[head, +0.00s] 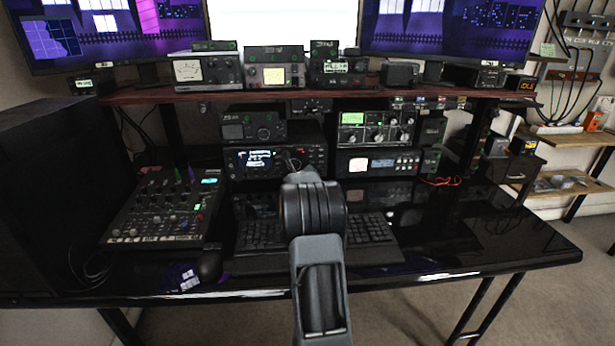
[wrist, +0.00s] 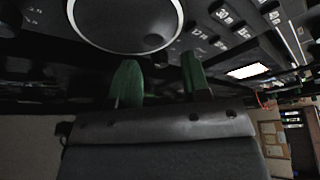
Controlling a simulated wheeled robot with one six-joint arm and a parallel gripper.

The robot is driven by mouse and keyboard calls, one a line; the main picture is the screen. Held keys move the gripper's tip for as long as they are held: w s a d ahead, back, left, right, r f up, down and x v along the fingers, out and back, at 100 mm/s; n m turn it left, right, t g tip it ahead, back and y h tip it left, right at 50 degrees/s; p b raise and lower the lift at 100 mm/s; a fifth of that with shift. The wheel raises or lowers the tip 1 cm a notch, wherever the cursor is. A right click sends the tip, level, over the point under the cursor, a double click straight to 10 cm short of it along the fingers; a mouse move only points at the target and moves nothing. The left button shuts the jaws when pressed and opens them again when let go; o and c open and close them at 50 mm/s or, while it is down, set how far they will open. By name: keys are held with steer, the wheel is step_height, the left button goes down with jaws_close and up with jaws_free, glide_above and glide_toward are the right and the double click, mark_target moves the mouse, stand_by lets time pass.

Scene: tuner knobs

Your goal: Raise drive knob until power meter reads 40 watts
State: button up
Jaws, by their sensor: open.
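My gripper (wrist: 160,78) shows in the wrist view as two green fingers, apart, with nothing between them. A large round dark knob with a bright rim (wrist: 125,22) lies just beyond the fingertips, toward the upper left. In the head view my arm hides the gripper, in front of the black transceiver (head: 240,163) with its small lit screen. I cannot tell which knob is the drive knob. Meter-faced boxes stand on the shelf: one with a white dial (head: 188,71) and one with a yellow face (head: 274,76). I cannot read a wattage on either.
A tuner with knobs and a green display (head: 353,118) sits right of my arm, above a unit with a lit meter (head: 357,165). A mixer (head: 160,215) lies left on the desk. A keyboard (head: 372,229) lies beneath my arm. The desk's right side (head: 490,250) is clear.

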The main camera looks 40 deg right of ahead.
steer(key=shift+w+d+f, duration=0.1)
steer(key=shift+w+d, duration=0.1)
steer(key=shift+d, duration=0.05)
jaws_close()
stand_by(0.4)
